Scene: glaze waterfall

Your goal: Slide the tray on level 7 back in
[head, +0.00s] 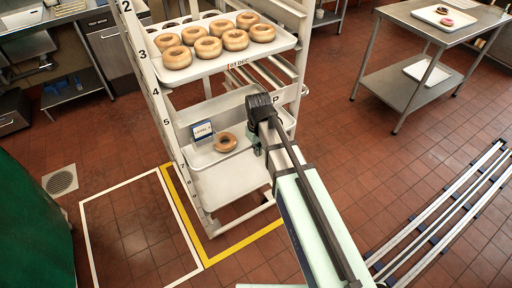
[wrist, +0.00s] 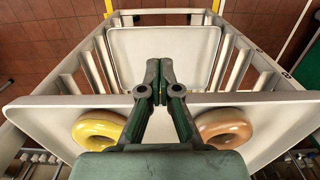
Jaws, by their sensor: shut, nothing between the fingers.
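A rack (head: 165,130) with numbered levels stands in the head view. Low in it, a pale tray (head: 205,158) carries a brown ring doughnut (head: 226,141) and a small card that seems to read "LEVEL 7" (head: 202,132). My arm hides the tray's right part. In the wrist view a pale tray (wrist: 60,112) spans the picture, with a yellow-glazed doughnut (wrist: 98,128) on the left and a brown one (wrist: 222,128) on the right. My gripper (wrist: 159,68) is shut and empty, its fingertips reaching across the tray's edge; I cannot tell whether they touch it.
A higher tray (head: 215,62) full of ring doughnuts sticks out of the rack above. Another bare pale tray (head: 230,182) is below; a bare tray also shows in the wrist view (wrist: 165,50). A steel table (head: 440,45) and floor rails (head: 440,215) are at the right.

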